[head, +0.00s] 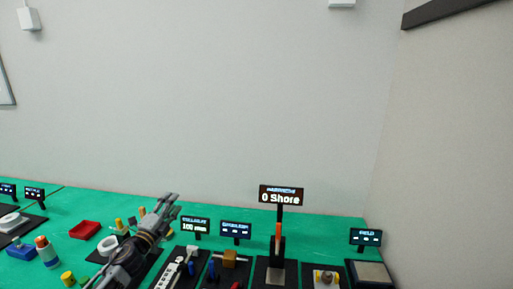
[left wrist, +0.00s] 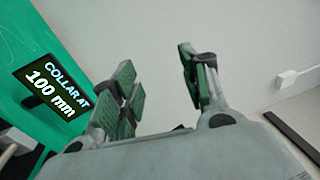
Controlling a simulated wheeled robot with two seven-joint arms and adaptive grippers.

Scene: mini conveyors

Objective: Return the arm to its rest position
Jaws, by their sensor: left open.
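My left gripper (head: 166,208) is raised over the green table in the head view, its fingers pointing up and to the right. In the left wrist view its two fingers (left wrist: 158,85) stand apart with nothing between them, and only the pale wall shows behind. The gripper is just left of the small "100 mm" display (head: 195,226). That display also shows at the left of the left wrist view (left wrist: 52,90). My right gripper is in neither view.
A taller display reading "0 Shore" (head: 281,194) stands right of the gripper. A red tray (head: 85,230) and yellow pieces lie to its left. Black stations with small parts line the front. The green table (head: 335,228) is bare at the back right, against the wall.

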